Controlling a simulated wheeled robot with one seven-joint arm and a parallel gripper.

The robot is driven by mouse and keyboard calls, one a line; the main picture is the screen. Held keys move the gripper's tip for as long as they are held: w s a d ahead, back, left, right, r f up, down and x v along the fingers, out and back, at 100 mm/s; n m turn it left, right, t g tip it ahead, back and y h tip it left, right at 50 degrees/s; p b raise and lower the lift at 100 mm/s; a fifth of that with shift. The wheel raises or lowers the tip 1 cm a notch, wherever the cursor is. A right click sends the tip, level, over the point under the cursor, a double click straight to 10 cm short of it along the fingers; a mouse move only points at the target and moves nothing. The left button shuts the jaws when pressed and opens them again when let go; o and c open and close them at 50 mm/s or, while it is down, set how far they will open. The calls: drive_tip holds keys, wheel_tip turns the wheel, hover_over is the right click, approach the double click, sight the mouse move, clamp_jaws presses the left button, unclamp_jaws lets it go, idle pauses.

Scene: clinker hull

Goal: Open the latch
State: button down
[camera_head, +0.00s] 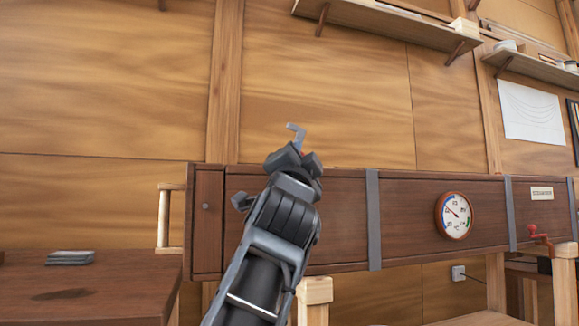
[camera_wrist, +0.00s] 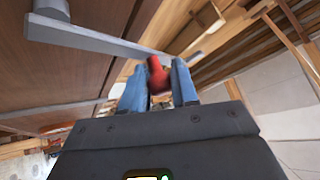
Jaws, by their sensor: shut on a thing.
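The latch shows in the wrist view as a flat grey bar (camera_wrist: 100,40) with a round grey pivot (camera_wrist: 52,9) at its left end. A red knob (camera_wrist: 157,74) sits near the bar's other end. My gripper (camera_wrist: 158,88) has its two blue fingers closed on either side of the red knob. In the head view my gripper (camera_head: 296,157) is at the top edge of the long wooden box, and a bent grey piece (camera_head: 297,132), likely the bar's end, shows just above it. My arm hides the rest of the latch there.
The long brown box (camera_head: 404,210) has grey straps and a round dial (camera_head: 454,215). A red crank handle (camera_head: 538,237) is at its right. A dark wooden bench (camera_head: 110,282) with a grey stack (camera_head: 70,257) stands at left. Shelves (camera_head: 390,22) hang above.

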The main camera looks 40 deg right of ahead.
drive_tip(key=shift+s+d+f+m+g, duration=0.15)
drive_tip(key=shift+d+m+g, duration=0.2)
drive_tip(key=shift+m, duration=0.25)
drive_tip(key=c, duration=0.9)
unclamp_jaws()
drive_tip(key=v, duration=0.7)
drive_tip(key=shift+a+f, duration=0.25)
drive_tip(key=shift+a, duration=0.1)
drive_tip(key=shift+s, duration=0.15)
